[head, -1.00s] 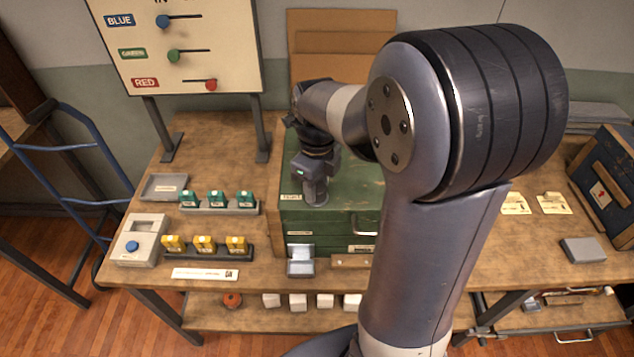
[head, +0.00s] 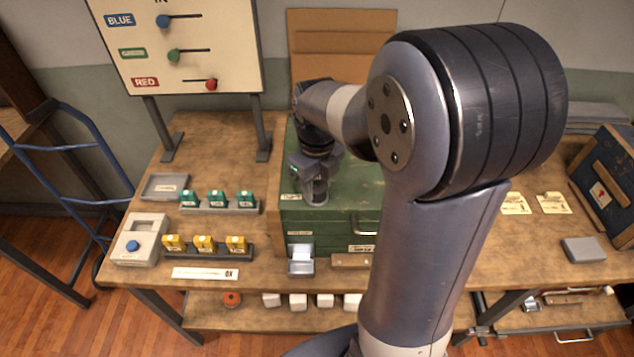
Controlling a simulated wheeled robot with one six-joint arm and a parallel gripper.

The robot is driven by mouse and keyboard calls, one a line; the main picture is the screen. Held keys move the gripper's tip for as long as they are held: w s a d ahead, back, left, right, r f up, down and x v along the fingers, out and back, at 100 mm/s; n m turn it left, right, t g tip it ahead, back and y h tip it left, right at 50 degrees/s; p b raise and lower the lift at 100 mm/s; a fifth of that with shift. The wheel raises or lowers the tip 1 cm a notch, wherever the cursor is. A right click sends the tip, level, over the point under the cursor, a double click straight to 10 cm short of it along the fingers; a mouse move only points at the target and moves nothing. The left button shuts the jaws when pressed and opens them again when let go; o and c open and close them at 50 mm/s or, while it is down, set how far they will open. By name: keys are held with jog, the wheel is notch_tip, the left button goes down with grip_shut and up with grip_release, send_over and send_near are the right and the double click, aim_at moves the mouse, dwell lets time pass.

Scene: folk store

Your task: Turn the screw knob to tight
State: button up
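My gripper (head: 315,195) points down at the top of the green chest (head: 350,203), near its front left corner. Its fingers look close together, but I cannot tell whether they are shut on anything. No screw knob shows clearly; the spot under the fingertips is hidden by my gripper. A small pale label (head: 291,197) lies on the chest top just left of the fingertips; its lettering is too small to read surely.
A small grey device (head: 301,266) with a white slip stands before the chest. Yellow blocks (head: 204,243) and green blocks (head: 217,198) sit in racks to the left. A slider board (head: 180,75) stands behind.

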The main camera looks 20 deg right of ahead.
aim_at(317, 186)
jog(key=o, duration=0.5)
jog(key=shift+c, duration=0.2)
notch_tip(317, 186, up, 11)
jog(key=shift+b, duration=0.35)
jog(key=shift+f, duration=0.2)
notch_tip(317, 186, down, 10)
jog(key=shift+f+p, duration=0.1)
jog(key=shift+p, duration=0.25)
jog(key=shift+f, duration=0.25)
